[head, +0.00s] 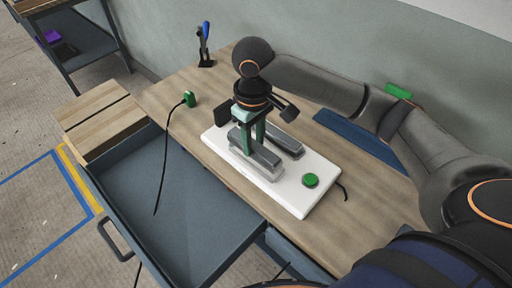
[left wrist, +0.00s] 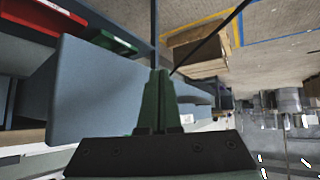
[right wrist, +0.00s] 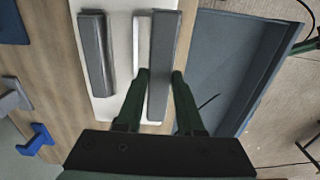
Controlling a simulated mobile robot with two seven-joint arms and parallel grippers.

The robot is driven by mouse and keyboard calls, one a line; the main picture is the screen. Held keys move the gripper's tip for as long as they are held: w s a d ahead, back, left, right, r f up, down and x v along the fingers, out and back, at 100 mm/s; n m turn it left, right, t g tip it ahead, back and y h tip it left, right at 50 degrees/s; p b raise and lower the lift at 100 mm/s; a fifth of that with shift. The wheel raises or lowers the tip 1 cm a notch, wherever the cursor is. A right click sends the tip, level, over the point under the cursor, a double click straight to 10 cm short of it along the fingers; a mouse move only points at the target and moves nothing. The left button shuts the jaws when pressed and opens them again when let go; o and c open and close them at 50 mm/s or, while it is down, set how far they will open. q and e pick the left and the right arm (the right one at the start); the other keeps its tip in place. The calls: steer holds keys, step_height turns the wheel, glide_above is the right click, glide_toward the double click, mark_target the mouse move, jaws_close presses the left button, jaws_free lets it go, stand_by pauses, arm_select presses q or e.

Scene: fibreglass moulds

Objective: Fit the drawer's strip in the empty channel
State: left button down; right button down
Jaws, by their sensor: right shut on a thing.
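My right gripper (head: 254,138) is over the white board (head: 222,150) on the workbench. Its green fingers are shut on a long grey strip (head: 265,165); the right wrist view shows the strip (right wrist: 161,60) between the fingertips (right wrist: 160,76). Another grey strip (right wrist: 97,50) lies parallel on the board. Between them is a narrow, white-floored empty channel (right wrist: 139,42), beside the held strip. I cannot tell how far the held strip is above the board. The pulled-out drawer (head: 165,205) shows no strip in it. My left gripper (left wrist: 160,92) has its fingers together, with nothing visible between them.
A green button (head: 310,180) sits on the board's right end. A green plug (head: 190,99) has a black cord hanging over the drawer. A blue-handled tool (head: 205,32) stands at the back. A blue mat (head: 350,136) lies behind the board. Bench to the board's left is mostly clear.

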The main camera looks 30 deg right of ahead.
mark_target(255, 141)
steer(key=w+f, duration=0.1)
steer(key=d+f, duration=0.1)
steer(key=shift+w+d+f, duration=0.2)
steer(key=shift+w+f, duration=0.1)
steer(key=shift+w, duration=0.1)
steer(key=shift+w+d+f, duration=0.1)
steer(key=shift+w+f, duration=0.05)
steer(key=shift+f, duration=0.85)
steer(key=shift+w+d+f, duration=0.1)
steer(key=shift+w+f, duration=0.05)
steer(key=shift+f, duration=0.85)
steer(key=c, duration=0.5)
jaws_free()
steer(key=shift+f, duration=0.1)
step_height(255, 141, up, 12)
steer(key=shift+r, duration=0.15)
